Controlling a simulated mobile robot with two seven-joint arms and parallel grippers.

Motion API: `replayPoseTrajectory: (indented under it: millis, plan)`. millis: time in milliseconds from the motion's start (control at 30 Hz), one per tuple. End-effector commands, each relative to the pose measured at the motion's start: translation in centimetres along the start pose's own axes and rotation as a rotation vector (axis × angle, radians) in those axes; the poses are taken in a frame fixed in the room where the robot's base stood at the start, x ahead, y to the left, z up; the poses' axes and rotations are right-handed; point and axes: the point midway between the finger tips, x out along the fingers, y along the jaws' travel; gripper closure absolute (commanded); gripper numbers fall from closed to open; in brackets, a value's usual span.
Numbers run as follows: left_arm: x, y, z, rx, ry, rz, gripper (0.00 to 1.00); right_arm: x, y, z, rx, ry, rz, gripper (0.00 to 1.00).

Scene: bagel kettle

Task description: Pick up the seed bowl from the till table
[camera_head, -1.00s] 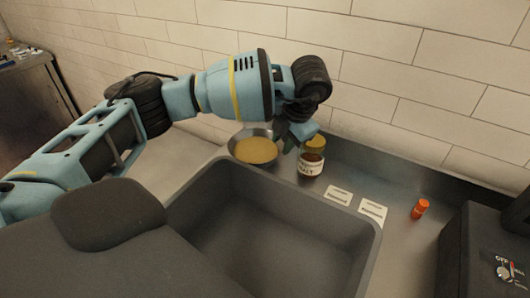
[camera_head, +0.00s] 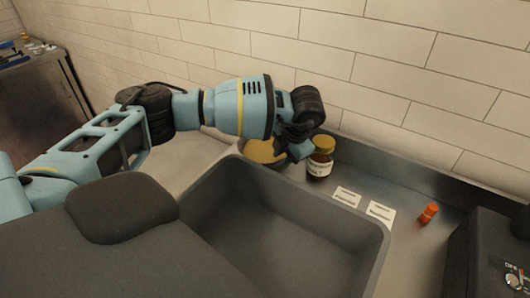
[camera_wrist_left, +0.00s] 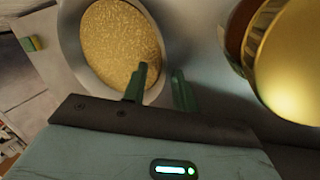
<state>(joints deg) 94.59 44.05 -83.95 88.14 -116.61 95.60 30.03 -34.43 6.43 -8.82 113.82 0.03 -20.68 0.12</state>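The seed bowl (camera_head: 262,152), a metal bowl full of yellow-tan seeds, stands behind the dark grey bin, partly hidden by my left gripper (camera_head: 299,150). In the left wrist view the bowl (camera_wrist_left: 115,45) fills the upper left. The green fingers of my left gripper (camera_wrist_left: 161,76) are apart there, one over the seeds and one outside the bowl's right rim. The rim appears between them, with no clear sign of contact. My right gripper is in neither view.
A jar with a yellow lid (camera_head: 320,158) stands just right of the bowl and close to my left gripper; its gold lid (camera_wrist_left: 290,60) looms in the wrist view. The grey bin (camera_head: 290,215) lies in front. White cards (camera_head: 347,197) and an orange item (camera_head: 428,213) are to the right.

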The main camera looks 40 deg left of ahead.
Motion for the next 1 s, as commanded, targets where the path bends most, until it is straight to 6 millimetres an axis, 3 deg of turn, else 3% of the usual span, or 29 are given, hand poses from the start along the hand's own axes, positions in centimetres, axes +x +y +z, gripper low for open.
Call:
replayPoseTrajectory:
  millis: [33, 267, 1000]
  plan:
    - [-0.01, 0.02, -0.01, 0.000, 0.000, 0.000, 0.72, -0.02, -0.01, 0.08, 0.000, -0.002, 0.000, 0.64]
    - [-0.04, 0.02, -0.01, -0.001, 0.000, 0.000, 1.00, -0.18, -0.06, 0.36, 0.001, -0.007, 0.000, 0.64]
    - [-0.09, 0.04, 0.01, -0.001, 0.000, 0.000, 1.00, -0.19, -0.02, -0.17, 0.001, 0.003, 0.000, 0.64]
